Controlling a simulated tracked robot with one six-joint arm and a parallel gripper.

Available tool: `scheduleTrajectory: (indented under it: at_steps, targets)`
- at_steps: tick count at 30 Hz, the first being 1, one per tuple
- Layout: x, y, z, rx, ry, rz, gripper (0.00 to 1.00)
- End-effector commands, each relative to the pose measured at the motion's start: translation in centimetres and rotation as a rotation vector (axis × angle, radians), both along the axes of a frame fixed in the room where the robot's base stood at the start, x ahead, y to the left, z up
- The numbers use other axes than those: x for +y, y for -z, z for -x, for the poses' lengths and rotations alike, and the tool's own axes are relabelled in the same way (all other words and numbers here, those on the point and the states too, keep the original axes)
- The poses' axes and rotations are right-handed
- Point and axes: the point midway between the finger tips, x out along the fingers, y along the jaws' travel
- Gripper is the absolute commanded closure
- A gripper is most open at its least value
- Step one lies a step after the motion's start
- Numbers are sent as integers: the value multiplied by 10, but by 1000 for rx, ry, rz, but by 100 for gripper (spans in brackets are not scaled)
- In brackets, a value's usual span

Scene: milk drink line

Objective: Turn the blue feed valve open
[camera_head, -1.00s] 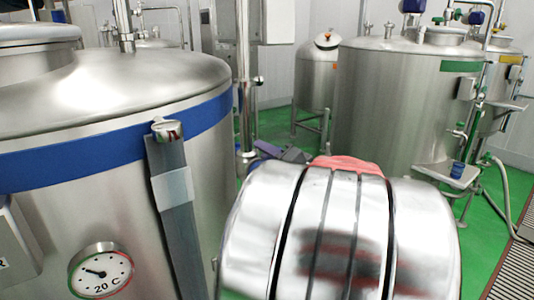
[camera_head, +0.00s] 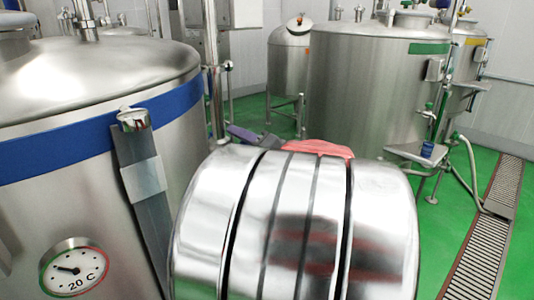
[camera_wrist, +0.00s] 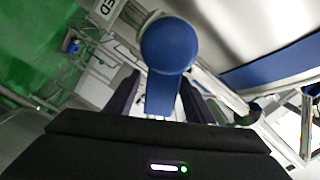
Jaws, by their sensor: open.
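The blue feed valve handle (camera_wrist: 168,47) shows in the wrist view, with a round knob end and a flat lever running down between my fingers. My gripper (camera_wrist: 158,92) is open, with one dark finger on each side of the lever. I cannot tell whether either finger touches it. In the head view my shiny arm hides the valve. Small dark purple parts behind the arm may be my gripper.
A large steel tank (camera_head: 90,75) with a blue band (camera_head: 60,140) and a temperature gauge (camera_head: 74,268) stands close at left. Another tank (camera_head: 365,85) stands behind. Green floor and a drain grate (camera_head: 480,250) lie at right.

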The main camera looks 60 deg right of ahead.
Motion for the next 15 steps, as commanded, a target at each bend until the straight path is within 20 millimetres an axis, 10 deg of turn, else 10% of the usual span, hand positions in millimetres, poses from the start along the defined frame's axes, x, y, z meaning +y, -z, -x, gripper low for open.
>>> scheduleTrajectory:
  at_steps: [15]
  targets:
    - [18, 0, 67, 0, 6, -1, 52]
